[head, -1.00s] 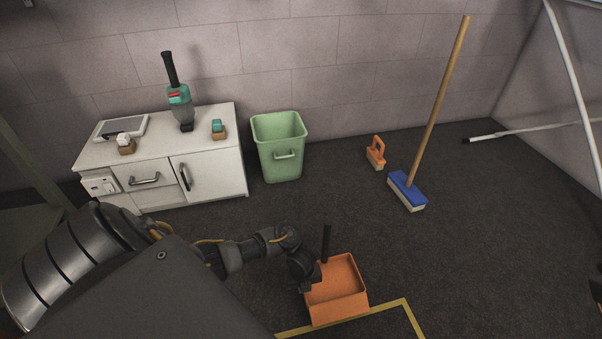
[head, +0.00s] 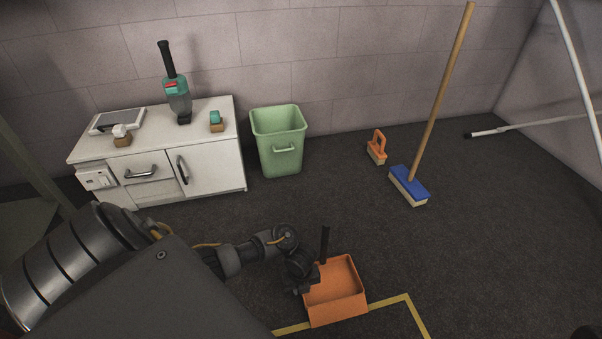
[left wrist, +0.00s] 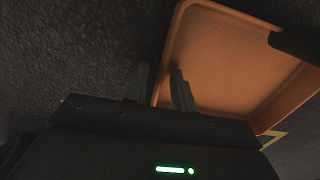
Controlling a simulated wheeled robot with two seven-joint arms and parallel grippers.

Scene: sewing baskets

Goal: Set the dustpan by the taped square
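The orange dustpan (head: 336,306) has its dark handle (head: 325,243) upright. It appears to rest on the dark floor, its near edge overlapping the yellow taped line (head: 388,302) in the picture. My left gripper (head: 314,279) is low at the dustpan's left wall. In the left wrist view, the dustpan (left wrist: 225,45) fills the upper right. The left gripper's two fingers (left wrist: 160,69) stand apart on either side of the wall's rim, with visible gaps, so it looks open. Most of the taped square lies outside the head view.
A white cabinet (head: 216,160) and a green bin (head: 279,151) stand against the back wall. An orange hand brush (head: 377,149) and a blue broom (head: 409,187) are farther right. The floor between them and the dustpan is clear.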

